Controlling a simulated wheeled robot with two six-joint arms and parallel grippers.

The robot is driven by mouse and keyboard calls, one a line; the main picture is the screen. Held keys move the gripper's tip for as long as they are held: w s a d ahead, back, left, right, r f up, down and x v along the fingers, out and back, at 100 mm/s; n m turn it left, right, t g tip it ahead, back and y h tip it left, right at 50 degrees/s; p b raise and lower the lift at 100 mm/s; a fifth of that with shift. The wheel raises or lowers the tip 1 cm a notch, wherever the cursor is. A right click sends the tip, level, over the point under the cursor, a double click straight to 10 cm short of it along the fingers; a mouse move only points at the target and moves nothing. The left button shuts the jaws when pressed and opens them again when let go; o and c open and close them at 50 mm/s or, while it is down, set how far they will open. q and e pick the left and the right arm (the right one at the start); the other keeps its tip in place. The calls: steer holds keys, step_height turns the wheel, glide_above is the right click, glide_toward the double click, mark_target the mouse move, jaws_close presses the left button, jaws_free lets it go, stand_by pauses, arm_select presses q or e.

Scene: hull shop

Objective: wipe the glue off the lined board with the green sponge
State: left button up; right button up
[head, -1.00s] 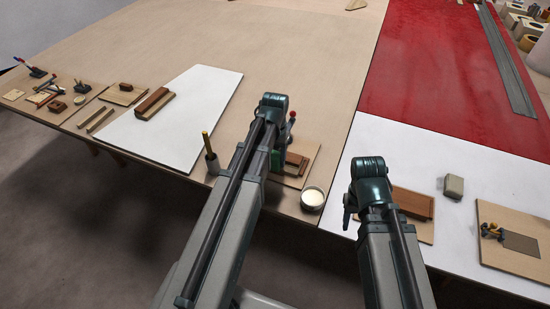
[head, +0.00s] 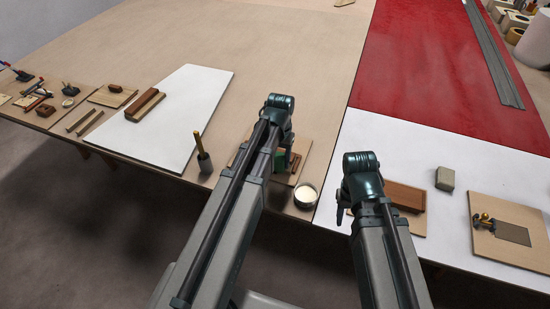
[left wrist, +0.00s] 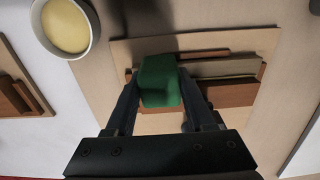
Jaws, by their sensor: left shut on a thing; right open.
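My left gripper (left wrist: 160,92) is shut on the green sponge (left wrist: 160,78). It holds the sponge over a light wooden board (left wrist: 262,42) that carries brown wooden strips. I cannot tell whether the sponge touches the board. I cannot make out lines or glue on this board. In the head view my left arm covers much of the board (head: 301,172), and a little of the green sponge (head: 279,163) shows. My right gripper (head: 342,214) is open and mostly hidden behind its own arm, near another board with a brown block (head: 408,196).
A bowl of cream stuff (head: 306,195) stands close to the board. A brush in a dark pot (head: 203,156) stands to the left. A white sheet (head: 195,105) holds a wooden block (head: 146,104). A grey block (head: 445,178) and a board with a grey patch (head: 513,233) lie right.

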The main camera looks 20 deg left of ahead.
arm_select(q)
steer(key=shift+d, duration=1.3)
arm_select(e)
steer(key=shift+r, duration=0.1)
arm_select(q)
steer(key=shift+a, duration=1.15)
steer(key=shift+a, duration=0.1)
arm_select(e)
steer(key=shift+d, duration=0.1)
arm_select(q)
steer(key=shift+w+a, duration=0.1)
steer(key=shift+a, duration=1.1)
steer(key=shift+a, duration=0.85)
